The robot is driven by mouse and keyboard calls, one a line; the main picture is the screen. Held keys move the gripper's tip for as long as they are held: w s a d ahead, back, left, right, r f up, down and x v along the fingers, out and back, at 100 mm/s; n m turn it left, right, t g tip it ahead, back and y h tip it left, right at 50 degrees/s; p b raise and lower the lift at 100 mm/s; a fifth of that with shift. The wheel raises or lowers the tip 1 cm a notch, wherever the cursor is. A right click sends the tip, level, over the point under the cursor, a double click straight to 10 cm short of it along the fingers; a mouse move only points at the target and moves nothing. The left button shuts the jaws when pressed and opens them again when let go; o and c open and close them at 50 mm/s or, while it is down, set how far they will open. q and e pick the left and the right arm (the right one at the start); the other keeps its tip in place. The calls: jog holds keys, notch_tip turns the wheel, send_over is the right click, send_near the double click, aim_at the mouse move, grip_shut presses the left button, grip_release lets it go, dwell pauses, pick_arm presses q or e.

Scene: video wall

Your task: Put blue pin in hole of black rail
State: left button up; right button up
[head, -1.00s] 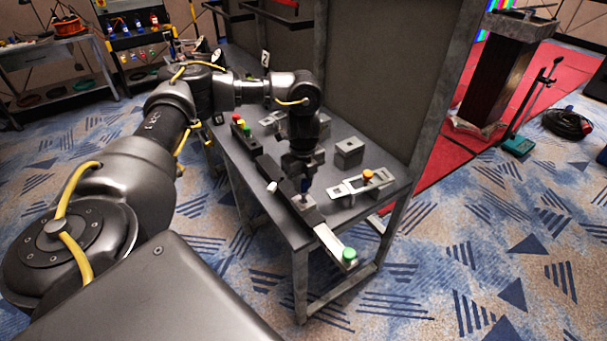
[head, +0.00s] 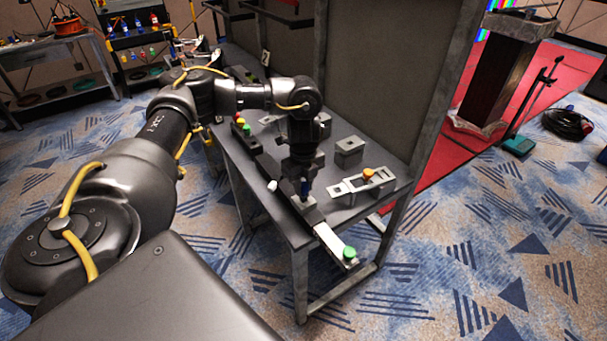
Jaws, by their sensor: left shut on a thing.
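The black rail (head: 276,179) lies along the near edge of the grey table. My left gripper (head: 304,180) points down over the rail's near part and is shut on the blue pin (head: 305,188). The pin looks upright below the fingers, with its lower end at or just above the rail. The hole is hidden or too small to make out, so I cannot tell whether the pin is in it. My right gripper is not in view.
A light bar with a green knob (head: 349,252) extends past the rail's near end. A silver bracket with an orange knob (head: 368,173) and a grey block (head: 349,147) sit right of the gripper. A white piece (head: 272,185) is beside the rail. A frame post (head: 425,130) stands at right.

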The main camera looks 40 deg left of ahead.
pick_arm(q)
jog(key=shift+f, duration=0.25)
jog(key=shift+f, duration=0.5)
jog(key=o, duration=1.1)
jog(key=shift+o, duration=0.3)
jog(key=o, duration=0.4)
jog(key=shift+r, duration=0.1)
